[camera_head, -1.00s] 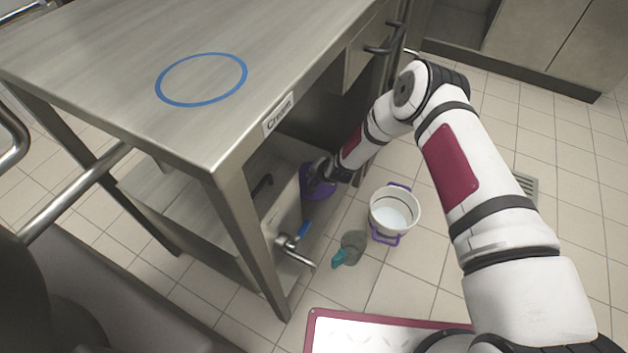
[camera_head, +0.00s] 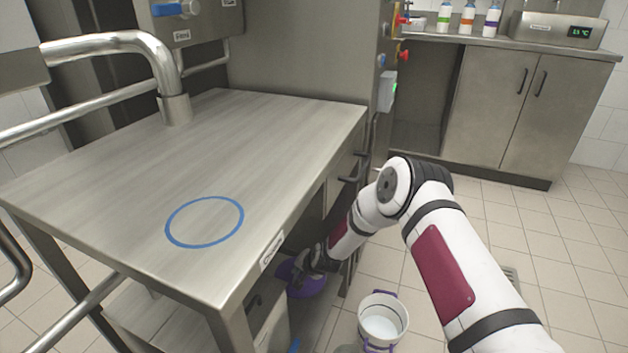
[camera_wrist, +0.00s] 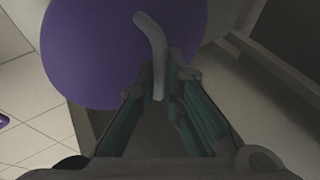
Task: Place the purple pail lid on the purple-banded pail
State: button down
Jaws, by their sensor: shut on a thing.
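The purple pail lid (camera_head: 305,281) is by the side of the steel table, below its top. My gripper (camera_head: 312,262) is at the lid. In the wrist view, the round purple lid (camera_wrist: 110,50) fills the upper left, and the fingers of my gripper (camera_wrist: 165,85) are shut on its pale curved handle (camera_wrist: 152,45). The white purple-banded pail (camera_head: 383,318) stands open on the floor to the right of the lid, with purple handles. Its lower part is cut off by the picture's bottom edge. Only a purple bit shows at the wrist view's left edge.
The steel table (camera_head: 150,170) with a blue ring (camera_head: 205,221) stands close to the lid and arm. A cabinet (camera_head: 500,110) stands at the back.

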jog(key=s+d+r+n+y, duration=0.15)
jog(key=s+d+r, duration=0.25)
jog(key=d+r, duration=1.1)
jog(key=s+d+r+n+g+y, duration=0.1)
jog(key=s+d+r+n+g, duration=0.3)
jog(key=s+d+r, duration=0.85)
jog(key=s+r+p, duration=0.3)
jog(key=r+p, duration=0.8)
jog(key=s+a+r+p, duration=0.1)
jog(key=s+r+p, duration=0.3)
jog(key=r+p, duration=0.6)
jog(key=s+r+t+p, duration=0.1)
jog(key=s+r+p, duration=0.3)
jog(key=r+p, duration=0.7)
jog(key=n+p, duration=0.1)
jog(key=p, duration=0.2)
jog(key=shift+s+a+r, duration=0.2)
jog(key=shift+a+r, duration=0.05)
jog(key=shift+r, duration=0.05)
jog(key=shift+f, duration=0.1)
